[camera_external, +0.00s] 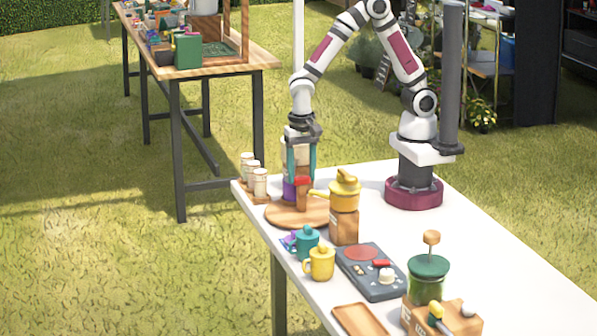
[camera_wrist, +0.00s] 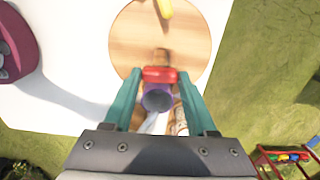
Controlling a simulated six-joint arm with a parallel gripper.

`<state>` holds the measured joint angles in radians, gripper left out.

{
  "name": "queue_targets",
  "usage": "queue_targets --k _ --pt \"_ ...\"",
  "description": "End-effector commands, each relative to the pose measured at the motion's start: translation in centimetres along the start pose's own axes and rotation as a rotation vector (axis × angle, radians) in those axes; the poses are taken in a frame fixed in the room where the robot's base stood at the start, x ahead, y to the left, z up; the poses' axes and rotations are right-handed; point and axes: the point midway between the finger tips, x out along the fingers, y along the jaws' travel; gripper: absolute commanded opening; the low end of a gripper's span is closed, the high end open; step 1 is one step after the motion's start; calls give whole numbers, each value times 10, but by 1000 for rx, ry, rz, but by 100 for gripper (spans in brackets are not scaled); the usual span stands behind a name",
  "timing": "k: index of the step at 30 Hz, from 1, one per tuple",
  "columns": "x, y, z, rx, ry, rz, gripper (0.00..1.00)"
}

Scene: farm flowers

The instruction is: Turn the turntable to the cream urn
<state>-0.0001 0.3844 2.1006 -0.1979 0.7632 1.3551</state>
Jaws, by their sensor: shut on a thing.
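The turntable (camera_external: 282,217) is a round wooden disc at the table's far left corner; it also fills the upper middle of the wrist view (camera_wrist: 130,45). A red-topped wooden handle (camera_external: 303,182) stands at it. My gripper (camera_external: 300,178) points down with teal fingers, shut on the red top (camera_wrist: 160,75). A purple cup-like thing (camera_wrist: 157,98) is close beside the handle, partly hidden by the fingers. Several cream jars (camera_external: 260,184) stand on a small wooden stand left of the turntable. I cannot tell which thing is the cream urn.
A yellow pot (camera_external: 345,190) on a wooden block (camera_external: 344,226) stands right of the turntable, its spout reaching towards it. Teal (camera_external: 307,241) and yellow (camera_external: 320,263) mugs, a dark hotplate (camera_external: 371,271) and a green jar (camera_external: 428,280) are nearer. The table's right side is clear.

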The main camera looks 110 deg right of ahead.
Motion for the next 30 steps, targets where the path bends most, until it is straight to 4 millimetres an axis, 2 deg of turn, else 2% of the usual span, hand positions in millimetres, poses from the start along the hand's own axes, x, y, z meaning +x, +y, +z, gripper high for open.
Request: queue_targets --k 21,22,26,30 --pt "-1 0 0 39 -1 -1 0" --pt "-1 0 0 38 -1 -1 63" --pt "-1 0 0 36 0 -1 86" --pt "0 0 0 35 0 0 88"
